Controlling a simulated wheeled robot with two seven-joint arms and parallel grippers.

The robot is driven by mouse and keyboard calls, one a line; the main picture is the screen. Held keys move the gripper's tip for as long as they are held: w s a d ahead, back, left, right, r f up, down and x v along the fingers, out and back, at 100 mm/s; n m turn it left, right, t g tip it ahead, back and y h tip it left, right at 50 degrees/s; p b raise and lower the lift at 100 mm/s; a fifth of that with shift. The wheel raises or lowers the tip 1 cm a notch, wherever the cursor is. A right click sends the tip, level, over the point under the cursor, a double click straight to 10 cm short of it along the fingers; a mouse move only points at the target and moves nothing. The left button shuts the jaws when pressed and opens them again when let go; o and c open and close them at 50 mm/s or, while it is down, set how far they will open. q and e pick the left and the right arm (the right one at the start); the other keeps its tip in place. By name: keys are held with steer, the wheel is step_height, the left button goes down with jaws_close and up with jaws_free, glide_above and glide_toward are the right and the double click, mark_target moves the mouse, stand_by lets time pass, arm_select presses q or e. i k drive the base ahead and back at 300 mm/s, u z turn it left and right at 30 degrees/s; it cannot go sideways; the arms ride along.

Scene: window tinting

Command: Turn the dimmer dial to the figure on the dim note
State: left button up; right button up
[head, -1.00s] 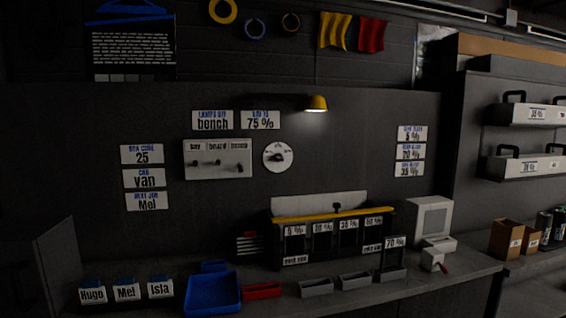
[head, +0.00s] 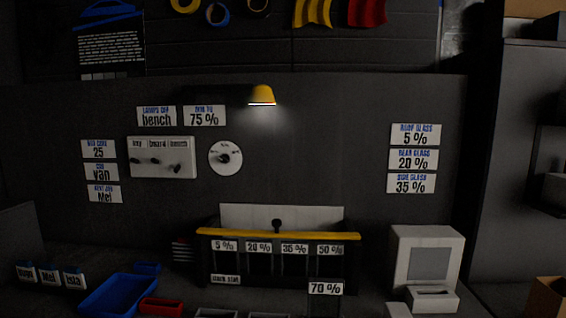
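The dimmer dial (head: 225,158) is a round white plate with a dark knob at its middle, on the dark wall right of the switch panel. Its figures are too small to read, so I cannot tell where the knob points. The dim note (head: 204,116) hangs just above and reads "DIM TO 75 %". Neither of my grippers is in the head view.
The switch panel (head: 162,157) has several small levers, under a "bench" note (head: 156,116). A yellow lamp (head: 262,95) is lit above right. Below stand a film rack (head: 278,234), a blue tray (head: 118,296) and a white machine (head: 428,256).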

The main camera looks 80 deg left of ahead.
mark_target(225, 158)
steer(key=i, duration=0.95)
steer(key=u, duration=1.85)
